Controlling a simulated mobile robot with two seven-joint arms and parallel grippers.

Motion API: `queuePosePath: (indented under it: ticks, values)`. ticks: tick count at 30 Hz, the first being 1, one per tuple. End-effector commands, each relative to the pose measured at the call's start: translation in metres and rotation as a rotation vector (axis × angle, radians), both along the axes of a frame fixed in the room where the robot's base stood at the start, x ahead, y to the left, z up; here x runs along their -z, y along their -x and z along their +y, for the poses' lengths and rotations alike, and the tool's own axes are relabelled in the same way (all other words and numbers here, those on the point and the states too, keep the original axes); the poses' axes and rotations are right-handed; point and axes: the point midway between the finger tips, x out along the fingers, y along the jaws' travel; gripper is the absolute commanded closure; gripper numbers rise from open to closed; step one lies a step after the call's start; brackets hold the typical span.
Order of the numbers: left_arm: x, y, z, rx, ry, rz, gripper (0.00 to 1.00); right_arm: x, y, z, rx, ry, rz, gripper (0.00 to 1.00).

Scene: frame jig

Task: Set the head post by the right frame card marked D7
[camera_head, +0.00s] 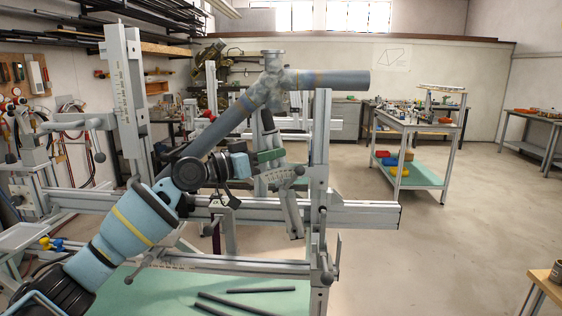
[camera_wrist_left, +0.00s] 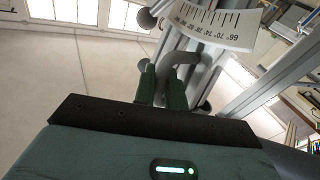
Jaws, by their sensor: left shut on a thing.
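A sloping arm with a curved angle scale (camera_head: 278,175) sits beside the right upright post (camera_head: 320,150) of the jig. My left gripper (camera_head: 276,157) reaches in from the lower left at the scale. In the left wrist view its green fingers (camera_wrist_left: 162,88) are shut on a bent grey handle (camera_wrist_left: 182,62) just below the scale. The scale's exact setting is too small to read. No card marked D7 can be read. My right gripper is out of view.
A tall scaled post (camera_head: 125,90) stands at left. Dark rods (camera_head: 262,290) lie on the green surface below. A wall sheet (camera_head: 392,58) has an outline drawing. The floor at right is clear before a trolley (camera_head: 415,178).

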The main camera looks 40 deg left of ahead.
Motion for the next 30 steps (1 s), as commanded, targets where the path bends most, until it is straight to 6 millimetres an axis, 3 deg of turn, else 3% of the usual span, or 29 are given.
queuePosePath:
  ticks: [9,10,14,24,30]
  values:
    - [0.001,0.001,0.001,0.000,0.000,0.001,1.00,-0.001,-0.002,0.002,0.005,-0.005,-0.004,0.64]
    - [0.001,0.001,0.001,0.000,0.000,0.001,0.86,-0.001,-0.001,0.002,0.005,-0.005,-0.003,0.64]
    - [0.001,0.001,0.001,0.000,0.000,0.001,0.69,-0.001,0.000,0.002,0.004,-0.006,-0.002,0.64]
    - [0.001,0.003,0.002,0.000,0.000,0.000,0.69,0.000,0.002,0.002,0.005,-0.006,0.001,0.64]
    - [0.007,0.022,0.012,-0.001,-0.003,0.004,0.69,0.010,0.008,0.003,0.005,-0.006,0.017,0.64]
